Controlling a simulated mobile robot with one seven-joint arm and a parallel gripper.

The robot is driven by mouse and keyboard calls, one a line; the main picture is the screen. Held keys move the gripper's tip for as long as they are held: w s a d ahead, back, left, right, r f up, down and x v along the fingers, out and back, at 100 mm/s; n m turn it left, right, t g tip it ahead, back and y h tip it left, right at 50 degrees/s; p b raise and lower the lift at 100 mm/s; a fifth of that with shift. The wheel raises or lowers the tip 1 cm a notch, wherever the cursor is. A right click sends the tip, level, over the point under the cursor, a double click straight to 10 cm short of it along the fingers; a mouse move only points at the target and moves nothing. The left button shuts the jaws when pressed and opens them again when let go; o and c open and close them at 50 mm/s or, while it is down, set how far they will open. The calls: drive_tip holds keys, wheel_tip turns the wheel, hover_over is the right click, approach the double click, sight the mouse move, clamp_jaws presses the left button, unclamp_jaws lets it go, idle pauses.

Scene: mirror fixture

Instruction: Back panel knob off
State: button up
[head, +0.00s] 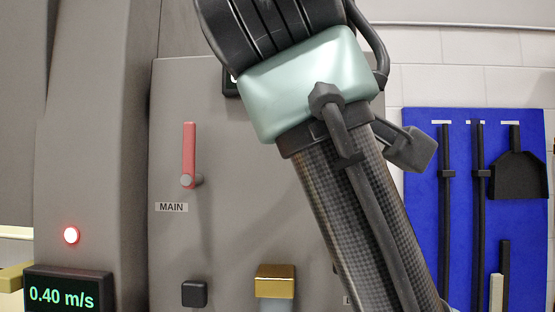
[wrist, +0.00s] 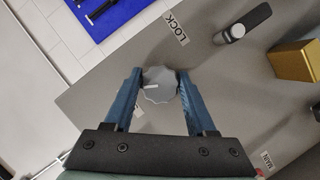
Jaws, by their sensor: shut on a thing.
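A round grey knob with a scalloped edge (wrist: 160,87) sits on the grey panel (wrist: 90,103) in the wrist view. A short white mark on its face points toward the left. My gripper (wrist: 160,76) has its two blue fingers on opposite sides of the knob and is shut on it. In the head view my arm covers the knob and the gripper fingers, while the panel (head: 230,200) shows behind the arm.
The panel carries a red lever (head: 189,152) above a MAIN label (head: 171,207), a gold block (head: 275,281), a dark block (head: 194,293) and a LOCK label (wrist: 176,28). A display (head: 66,292) reads 0.40 m/s below a lit red lamp (head: 71,235). A blue tool board (head: 425,200) stands right.

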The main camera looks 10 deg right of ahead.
drive_tip(key=shift+n+h, duration=0.3)
drive_tip(key=shift+n, duration=0.2)
drive_tip(key=o, duration=1.4)
